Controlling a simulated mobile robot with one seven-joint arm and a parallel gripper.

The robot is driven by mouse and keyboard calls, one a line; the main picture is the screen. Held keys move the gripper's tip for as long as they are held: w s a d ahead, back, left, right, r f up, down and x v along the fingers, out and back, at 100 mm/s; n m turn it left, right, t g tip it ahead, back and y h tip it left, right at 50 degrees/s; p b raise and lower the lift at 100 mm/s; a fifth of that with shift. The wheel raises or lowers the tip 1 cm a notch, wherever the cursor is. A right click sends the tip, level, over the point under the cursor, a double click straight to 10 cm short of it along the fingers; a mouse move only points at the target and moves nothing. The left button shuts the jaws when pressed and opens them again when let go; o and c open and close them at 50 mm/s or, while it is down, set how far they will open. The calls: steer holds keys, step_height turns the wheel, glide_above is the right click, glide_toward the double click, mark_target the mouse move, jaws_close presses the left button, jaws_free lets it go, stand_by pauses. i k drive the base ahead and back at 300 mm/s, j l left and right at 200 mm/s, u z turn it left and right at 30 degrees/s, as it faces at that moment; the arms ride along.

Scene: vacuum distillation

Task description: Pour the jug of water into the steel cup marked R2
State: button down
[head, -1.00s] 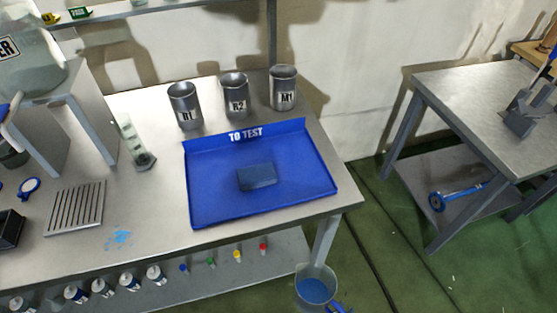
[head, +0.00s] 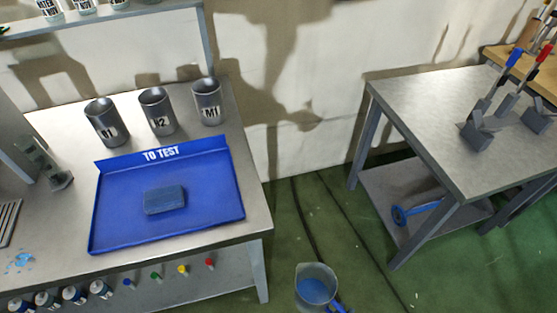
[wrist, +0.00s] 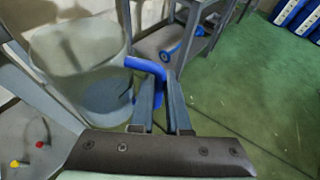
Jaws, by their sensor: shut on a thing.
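The steel cup marked R2 (head: 157,112) stands upright in the head view at the back of the bench, between the cups R1 (head: 106,122) and M1 (head: 208,102). The clear jug (head: 316,288) with blue-looking water is at the bottom of the head view, right of the bench and apart from it. In the wrist view the jug (wrist: 80,75) is at the left and looks upright. My gripper (wrist: 161,85) is shut on its blue handle (wrist: 146,66). In the head view the gripper is mostly out of frame.
A blue "TO TEST" tray (head: 220,203) holding a blue block (head: 165,199) lies in front of the cups. A shelf (head: 110,14) hangs behind. A second steel table (head: 430,110) stands at the right. Green floor is free between them.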

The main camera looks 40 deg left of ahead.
mark_target(155, 103)
steer(key=i+l, duration=0.65)
steer(key=i+l+u, duration=0.1)
steer(key=u, duration=1.1)
steer(key=k+l, duration=0.05)
